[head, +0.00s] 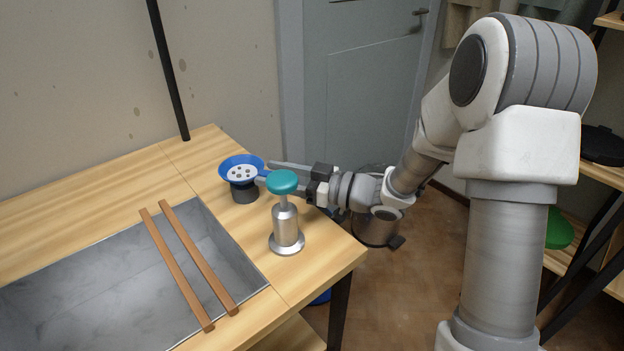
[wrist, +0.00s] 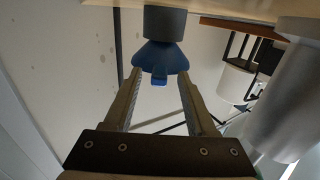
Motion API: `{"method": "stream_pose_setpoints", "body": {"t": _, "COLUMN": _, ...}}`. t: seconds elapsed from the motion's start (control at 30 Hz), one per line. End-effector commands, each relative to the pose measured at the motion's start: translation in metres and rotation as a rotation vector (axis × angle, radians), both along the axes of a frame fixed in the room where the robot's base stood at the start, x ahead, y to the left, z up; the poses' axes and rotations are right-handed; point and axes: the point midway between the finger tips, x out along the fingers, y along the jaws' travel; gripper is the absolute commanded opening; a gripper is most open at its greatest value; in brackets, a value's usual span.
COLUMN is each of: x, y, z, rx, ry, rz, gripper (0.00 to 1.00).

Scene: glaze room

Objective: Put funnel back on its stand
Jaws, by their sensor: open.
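The blue funnel (head: 230,162), with a pale perforated disc inside, sits upright on a dark grey round stand (head: 244,193) near the back of the wooden table. In the wrist view, which looks upside down, the funnel (wrist: 158,56) flares below the grey stand (wrist: 165,22), and a small blue tab points toward me. My gripper (head: 268,170) reaches in from the right at funnel height. In the wrist view my gripper's fingers (wrist: 160,80) are spread, one on each side of the tab, with a visible gap. The teal knob partly hides the fingers in the head view.
A metal post with a teal knob (head: 283,182) stands close in front of my gripper, near the table's right edge. A sunken metal basin (head: 90,290) with two wooden bars (head: 178,262) across it lies left. A black upright (head: 168,70) rises behind.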

Motion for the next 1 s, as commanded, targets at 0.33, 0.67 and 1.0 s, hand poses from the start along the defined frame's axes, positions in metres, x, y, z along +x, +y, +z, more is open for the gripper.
{"method": "stream_pose_setpoints", "body": {"t": 0.33, "x": -0.020, "y": -0.049, "z": 0.003, "rx": 0.003, "ry": 0.006, "rz": -0.004, "gripper": 0.57}}
{"method": "stream_pose_setpoints", "body": {"t": 0.67, "x": -0.051, "y": -0.123, "z": 0.003, "rx": 0.001, "ry": 0.003, "rz": -0.006, "gripper": 0.57}}
{"method": "stream_pose_setpoints", "body": {"t": 1.0, "x": -0.067, "y": -0.159, "z": 0.002, "rx": 0.000, "ry": 0.001, "rz": -0.001, "gripper": 0.57}}
